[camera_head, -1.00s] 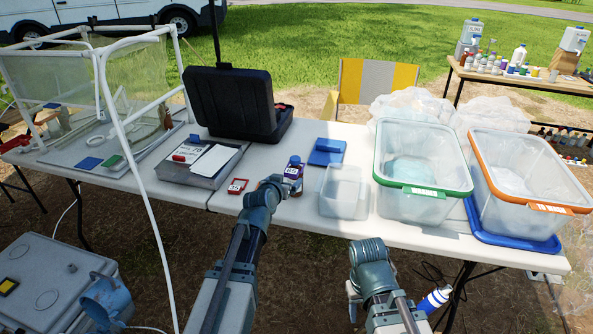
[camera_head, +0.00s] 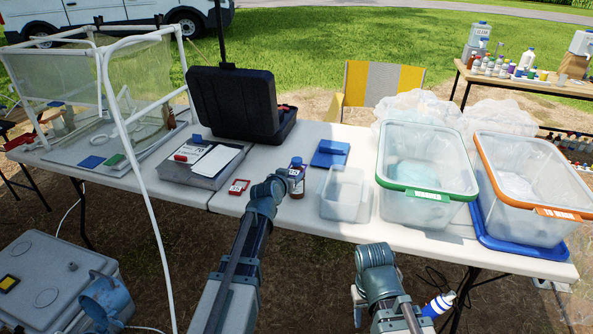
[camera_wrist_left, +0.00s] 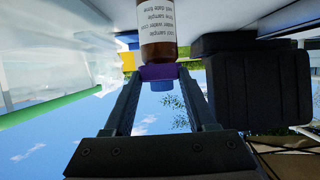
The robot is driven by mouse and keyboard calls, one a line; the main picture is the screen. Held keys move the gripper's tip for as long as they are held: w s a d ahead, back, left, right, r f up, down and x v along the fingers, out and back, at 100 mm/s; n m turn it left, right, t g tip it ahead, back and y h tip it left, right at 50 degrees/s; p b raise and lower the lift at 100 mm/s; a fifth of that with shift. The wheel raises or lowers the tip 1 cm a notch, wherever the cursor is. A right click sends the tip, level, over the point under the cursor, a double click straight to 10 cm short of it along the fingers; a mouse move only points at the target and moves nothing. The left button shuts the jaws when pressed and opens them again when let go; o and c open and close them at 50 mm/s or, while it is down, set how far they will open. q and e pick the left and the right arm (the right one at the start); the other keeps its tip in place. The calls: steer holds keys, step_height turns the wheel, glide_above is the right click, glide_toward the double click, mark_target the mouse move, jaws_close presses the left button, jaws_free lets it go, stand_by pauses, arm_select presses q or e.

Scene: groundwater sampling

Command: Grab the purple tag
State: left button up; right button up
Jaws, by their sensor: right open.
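The purple tag (camera_wrist_left: 159,72) shows in the left wrist view as a band at the neck of a brown bottle (camera_wrist_left: 157,48), next to its blue cap (camera_wrist_left: 162,86). My left gripper (camera_wrist_left: 161,77) has one finger on each side of the tag, seemingly touching it. In the head view the bottle (camera_head: 297,188) stands upright on the table, with a white label and blue cap. My left gripper (camera_head: 284,183) reaches it from the front left and partly covers it; the tag is not clear there. My right gripper (camera_head: 357,300) hangs empty before the table's front edge, mostly hidden.
A small red-framed tag (camera_head: 239,187) and a clipboard box (camera_head: 205,178) lie left of the bottle. A clear tub (camera_head: 342,205), a blue block (camera_head: 331,147), a green-rimmed bin (camera_head: 381,183) and an orange-rimmed bin (camera_head: 557,212) stand to the right. A black case (camera_head: 232,105) is behind.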

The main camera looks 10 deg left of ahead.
arm_select(q)
steer(key=c, duration=0.6)
step_height(320, 180, up, 10)
steer(key=p, duration=1)
